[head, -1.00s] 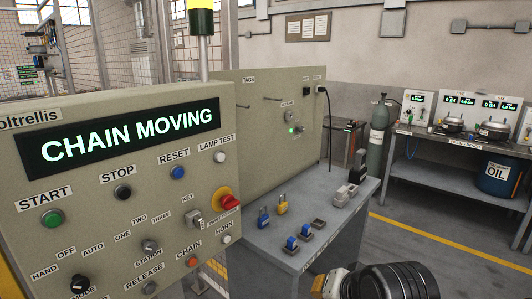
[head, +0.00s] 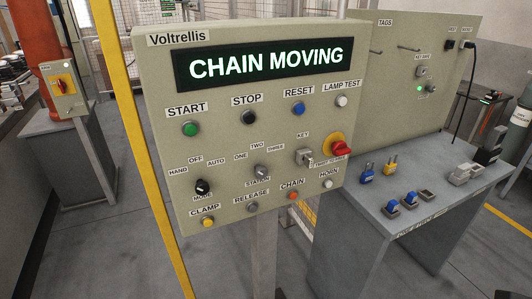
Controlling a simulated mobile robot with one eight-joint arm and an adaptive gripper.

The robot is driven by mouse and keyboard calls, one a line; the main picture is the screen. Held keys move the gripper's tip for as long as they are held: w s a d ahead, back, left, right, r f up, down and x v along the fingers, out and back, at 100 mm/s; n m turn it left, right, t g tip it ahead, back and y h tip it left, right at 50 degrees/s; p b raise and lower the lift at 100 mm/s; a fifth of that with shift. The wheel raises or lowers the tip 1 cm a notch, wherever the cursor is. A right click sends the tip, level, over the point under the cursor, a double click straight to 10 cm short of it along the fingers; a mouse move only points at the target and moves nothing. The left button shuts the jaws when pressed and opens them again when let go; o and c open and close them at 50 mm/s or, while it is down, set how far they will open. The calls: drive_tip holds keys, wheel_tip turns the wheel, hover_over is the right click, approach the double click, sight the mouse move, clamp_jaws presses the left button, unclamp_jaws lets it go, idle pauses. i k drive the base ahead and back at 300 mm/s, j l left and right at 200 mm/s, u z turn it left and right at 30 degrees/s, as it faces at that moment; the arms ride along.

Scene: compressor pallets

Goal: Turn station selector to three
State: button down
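The station selector (head: 261,171) is a small grey knob on the beige Voltrellis control panel (head: 160,125) in the head view. The labels ONE, TWO and THREE sit around its top, and STATION is below it. Its pointer is too small for me to tell which label it faces. The black mode selector (head: 202,187) is to its left, with HAND, OFF and AUTO around it. The display (head: 265,66) reads CHAIN MOVING. My gripper is not in view, so its state and place are hidden.
A key switch (head: 303,156) and a red emergency knob (head: 337,145) sit right of the selector. Release (head: 252,208) and chain (head: 292,195) buttons are below. A yellow post (head: 127,120) stands left of the panel. A grey bench (head: 400,240) with padlocks stands to the right.

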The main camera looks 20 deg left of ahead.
sight(261, 172)
drive_tip(key=u, duration=1.35)
